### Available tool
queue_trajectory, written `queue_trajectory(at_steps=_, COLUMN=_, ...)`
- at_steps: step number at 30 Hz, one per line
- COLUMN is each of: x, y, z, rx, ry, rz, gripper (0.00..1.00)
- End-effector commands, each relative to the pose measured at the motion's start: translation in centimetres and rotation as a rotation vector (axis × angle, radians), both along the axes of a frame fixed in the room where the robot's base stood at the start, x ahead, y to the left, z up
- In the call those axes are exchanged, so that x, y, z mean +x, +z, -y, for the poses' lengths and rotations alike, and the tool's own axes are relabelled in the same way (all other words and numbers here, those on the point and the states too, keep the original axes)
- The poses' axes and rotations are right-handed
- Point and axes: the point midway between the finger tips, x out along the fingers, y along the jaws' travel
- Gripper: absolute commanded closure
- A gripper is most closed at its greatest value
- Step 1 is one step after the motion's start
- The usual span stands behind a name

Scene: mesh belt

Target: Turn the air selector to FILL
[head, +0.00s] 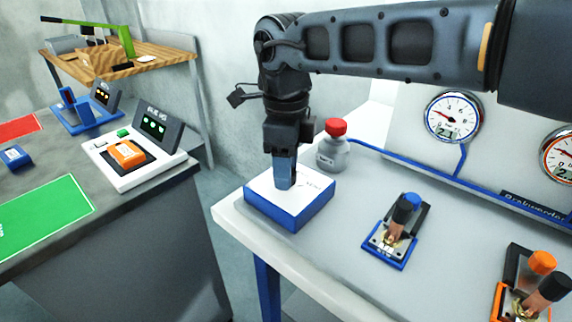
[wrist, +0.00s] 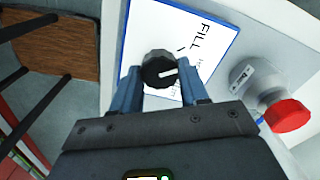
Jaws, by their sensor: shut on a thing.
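The air selector is a blue box (head: 270,215) with a white top plate, at the front left corner of the bench in the head view. In the wrist view its white plate (wrist: 150,28) carries the word FILL and other lettering too small to read. A round black knob (wrist: 160,69) with a white pointer line sits on the plate. The line points to the right in the wrist view, away from the FILL word. My gripper (wrist: 160,88) is shut on the knob, one blue finger on each side. In the head view my gripper (head: 285,185) points straight down and hides the knob.
A blue-based valve (head: 390,246) and an orange-based valve (head: 520,300) stand to the right. Gauges (head: 453,117) hang behind. A separate counter (head: 120,225) is at left, across a gap.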

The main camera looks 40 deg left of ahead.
Motion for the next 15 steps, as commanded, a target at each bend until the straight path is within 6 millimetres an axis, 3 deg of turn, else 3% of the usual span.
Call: queue_trajectory(at_steps=15, x=0.03, y=0.14, z=-0.16, rx=0.005, ry=0.162, rz=0.001, gripper=0.86)
